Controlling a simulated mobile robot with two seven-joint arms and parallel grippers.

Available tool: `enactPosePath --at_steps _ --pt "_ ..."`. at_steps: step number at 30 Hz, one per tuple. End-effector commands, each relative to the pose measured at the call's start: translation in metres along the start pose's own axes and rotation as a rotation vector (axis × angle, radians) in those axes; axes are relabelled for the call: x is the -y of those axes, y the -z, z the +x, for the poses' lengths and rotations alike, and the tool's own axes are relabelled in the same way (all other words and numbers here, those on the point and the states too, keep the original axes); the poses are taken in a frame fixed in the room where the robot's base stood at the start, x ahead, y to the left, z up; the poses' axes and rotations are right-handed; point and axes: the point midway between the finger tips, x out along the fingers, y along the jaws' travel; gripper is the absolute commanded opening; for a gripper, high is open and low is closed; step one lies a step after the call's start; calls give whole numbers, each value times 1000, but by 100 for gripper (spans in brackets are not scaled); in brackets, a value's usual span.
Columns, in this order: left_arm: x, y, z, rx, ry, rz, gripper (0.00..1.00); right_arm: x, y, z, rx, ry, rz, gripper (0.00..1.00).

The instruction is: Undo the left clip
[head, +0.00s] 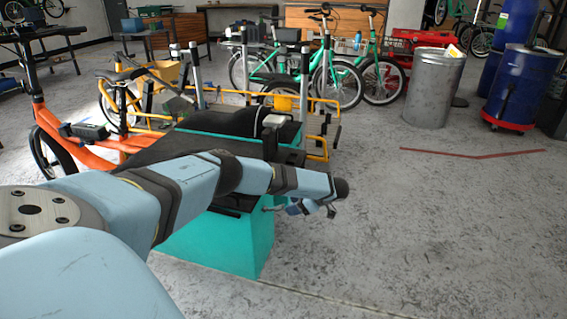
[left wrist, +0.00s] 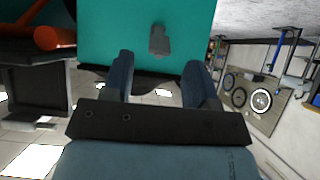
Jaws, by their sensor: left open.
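The teal cargo box (head: 225,243) of the orange bike stands low in the middle of the head view, with a black cover on top. A dark grey clip (left wrist: 159,40) sits on the teal panel (left wrist: 105,30) in the left wrist view. My left gripper (head: 312,207) is at the box's right side in the head view. In the left wrist view its two fingers are spread apart (left wrist: 160,78), with the clip between and beyond their tips. No contact with the clip shows. In the head view my arm hides part of the box. My right gripper is not in view.
The orange bike frame (head: 75,135) lies to the left. Yellow rails (head: 318,103) stand behind the box. A grey metal bin (head: 434,88) and blue drums (head: 520,88) stand at the back right. The floor (head: 430,230) right of the box is clear.

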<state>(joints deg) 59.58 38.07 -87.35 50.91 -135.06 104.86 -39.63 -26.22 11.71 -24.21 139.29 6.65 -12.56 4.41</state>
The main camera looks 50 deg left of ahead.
Motion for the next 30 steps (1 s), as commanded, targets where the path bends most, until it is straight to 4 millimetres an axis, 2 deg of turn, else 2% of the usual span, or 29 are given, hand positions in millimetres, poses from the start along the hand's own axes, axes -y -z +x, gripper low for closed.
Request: enactPosePath --at_steps 1,3,7,10,15,23,30 --pt "-1 3 -16 1 -2 -1 53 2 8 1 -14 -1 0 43" --pt "0 2 -31 2 -2 -1 53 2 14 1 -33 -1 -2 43" --pt "0 2 -55 1 -1 -1 53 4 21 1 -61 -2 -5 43" --pt "0 1 -67 0 -1 -1 53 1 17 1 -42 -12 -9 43" --pt "0 1 -77 -1 1 -1 53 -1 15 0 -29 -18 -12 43" --pt "0 0 -78 -1 1 -1 53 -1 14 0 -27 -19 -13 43" --pt "4 0 -78 50 6 12 0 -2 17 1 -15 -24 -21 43"
